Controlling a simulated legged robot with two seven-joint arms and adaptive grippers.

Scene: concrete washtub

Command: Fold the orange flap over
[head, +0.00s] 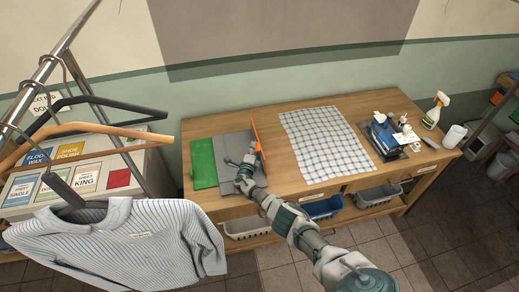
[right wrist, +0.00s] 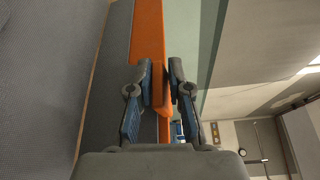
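The orange flap (head: 258,138) stands raised on edge on the wooden table, at the right side of a grey panel (head: 231,150). A green panel (head: 203,162) lies flat to the left of the grey one. My right gripper (head: 250,160) is at the orange flap, above the grey panel. In the right wrist view the orange flap (right wrist: 148,35) runs between the two fingertips of my right gripper (right wrist: 161,72), which look closed on it. My left gripper is not in view.
A checked cloth (head: 325,143) lies flat to the right. A tray (head: 385,148) with bottles, a spray bottle (head: 436,110) and a white roll (head: 454,136) stand farther right. A striped shirt (head: 130,235) hangs from a rack at the left. Baskets (head: 322,208) sit beneath the tabletop.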

